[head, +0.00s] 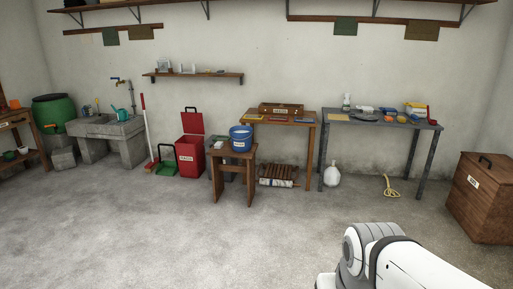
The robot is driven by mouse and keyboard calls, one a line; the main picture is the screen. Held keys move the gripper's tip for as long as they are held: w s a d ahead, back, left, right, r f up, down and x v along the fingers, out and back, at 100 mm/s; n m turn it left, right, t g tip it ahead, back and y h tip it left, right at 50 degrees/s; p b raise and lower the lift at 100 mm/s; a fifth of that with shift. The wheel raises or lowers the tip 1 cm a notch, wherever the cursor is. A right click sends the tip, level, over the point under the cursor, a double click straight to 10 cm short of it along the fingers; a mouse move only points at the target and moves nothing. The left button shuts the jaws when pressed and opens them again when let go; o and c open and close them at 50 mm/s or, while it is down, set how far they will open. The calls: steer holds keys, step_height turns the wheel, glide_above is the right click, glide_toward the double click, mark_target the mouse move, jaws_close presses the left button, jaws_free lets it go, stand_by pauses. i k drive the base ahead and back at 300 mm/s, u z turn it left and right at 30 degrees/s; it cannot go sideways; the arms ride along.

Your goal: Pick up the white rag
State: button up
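I cannot clearly make out a white rag in the head view. A small whitish item (364,108) lies at the back of the grey table (334,117), too small to tell whether it is cloth. Another small pale item (218,144) lies on the wooden stool (233,155), beside a blue bucket (241,138). Part of my white arm shows at the lower right, but my gripper is outside the picture.
A white sack-like thing (331,175) stands on the floor under the grey table. A red bin (190,156) with its lid up is left of the stool. A wooden chest (480,203) stands at the right. The concrete floor (170,235) in front is clear.

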mark_target(219, 144)
steer(key=z, duration=0.05)
steer(key=i, duration=1.55)
steer(key=u, duration=0.35)
steer(key=i, duration=1.75)
steer(key=u, duration=0.4)
